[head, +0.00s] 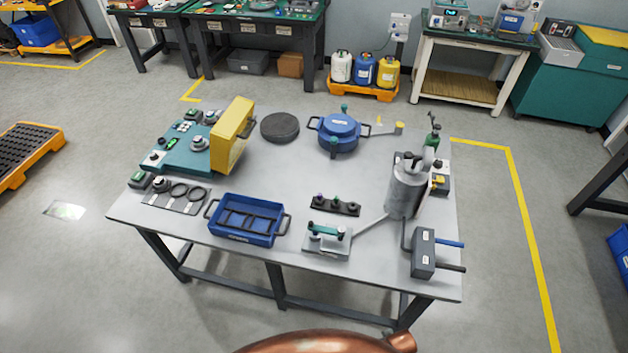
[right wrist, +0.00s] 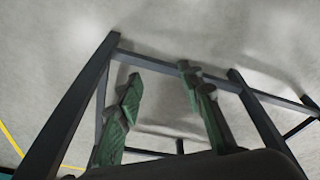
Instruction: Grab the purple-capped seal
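A black rack (head: 335,206) with several small capped pieces lies on the grey table, right of the blue tray. The piece at its left end has a purple-looking cap (head: 318,197); a green-capped piece (head: 336,198) stands in the middle. The cap at the right end is too small to tell clearly. My right gripper (right wrist: 159,76) shows in the right wrist view with its two green fingers spread apart and nothing between them. It is over the floor and dark table-frame bars, away from the rack. My left gripper is in neither view.
On the table (head: 285,170) are a blue tray (head: 262,238), a small clamp fixture (head: 326,240), a grey cylinder (head: 407,187), a dark grey box with handles (head: 424,254), a blue pot (head: 339,135) and a yellow-hooded tester (head: 231,135). The middle of the tabletop behind the rack is clear.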

